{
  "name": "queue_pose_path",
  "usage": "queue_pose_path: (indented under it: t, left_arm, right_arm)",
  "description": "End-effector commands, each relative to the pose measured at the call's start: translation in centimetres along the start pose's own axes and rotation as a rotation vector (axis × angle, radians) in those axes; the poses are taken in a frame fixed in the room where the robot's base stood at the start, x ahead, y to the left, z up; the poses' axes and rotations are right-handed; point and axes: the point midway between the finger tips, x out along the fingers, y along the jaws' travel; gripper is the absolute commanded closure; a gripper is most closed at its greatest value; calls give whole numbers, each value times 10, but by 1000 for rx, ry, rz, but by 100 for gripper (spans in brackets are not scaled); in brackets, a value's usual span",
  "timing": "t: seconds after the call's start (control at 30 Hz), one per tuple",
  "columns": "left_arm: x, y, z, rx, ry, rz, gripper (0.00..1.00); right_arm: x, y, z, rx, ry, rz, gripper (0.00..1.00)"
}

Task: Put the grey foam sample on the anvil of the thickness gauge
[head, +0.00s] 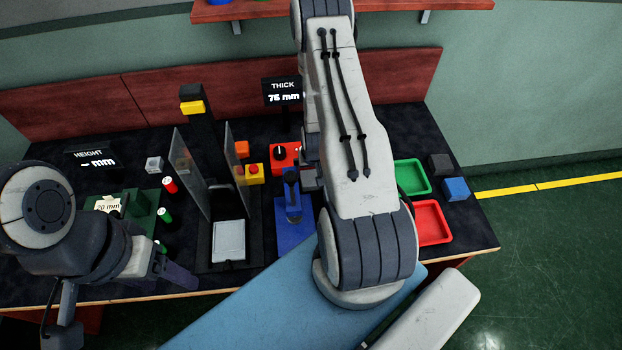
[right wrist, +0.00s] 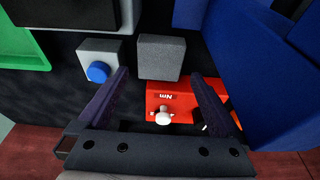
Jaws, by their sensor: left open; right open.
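A grey speckled block (right wrist: 160,57), which looks like the foam sample, sits in the right wrist view between and beyond the fingertips of my right gripper (right wrist: 160,76). That gripper is open, with a finger on either side of the block's near end; I cannot tell whether they touch it. My arm hides this spot in the head view. A blue stand with a dark post (head: 292,208), apparently the thickness gauge, stands left of my right arm; its anvil is not clear. The sign behind (head: 283,92) reads THICK 75 mm. My left gripper (head: 165,282) is open and empty at the table's left front.
A red device marked Nm (right wrist: 170,97) is close to the right gripper, with a blue-button box (right wrist: 97,66) beside the block. Green (head: 411,177) and red (head: 432,223) trays stand right, near dark grey (head: 440,165) and blue (head: 456,189) cubes. Upright panels (head: 187,170) stand left of the gauge.

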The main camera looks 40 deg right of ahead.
Motion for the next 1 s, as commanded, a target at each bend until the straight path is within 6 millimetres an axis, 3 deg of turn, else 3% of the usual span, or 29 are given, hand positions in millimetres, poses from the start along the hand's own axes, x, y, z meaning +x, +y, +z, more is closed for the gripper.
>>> queue_pose_path:
  t: [0.17, 0.43, 0.73, 0.77, 0.9, 1.0]
  left_arm:
    - [-3, 0, 0, 0, 0, 0, 32]
    - [-11, 1, -1, -1, 0, 0, 32]
    - [-11, 1, -1, 0, 0, 0, 32]
    - [-11, 1, -1, 0, 0, 0, 32]
    - [-11, 1, -1, 0, 0, 0, 32]
    - [-11, 1, -1, -1, 0, 0, 32]
  right_arm:
    - [11, 0, 0, 0, -1, 0, 0]
    - [46, 0, 0, 0, 0, 0, 0]
    - [52, 0, -1, 0, 1, 0, 0]
    - [52, 0, -1, 0, 1, 0, 4]
    - [52, 0, -1, 0, 1, 0, 57]
    - [52, 0, 0, 0, 1, 0, 74]
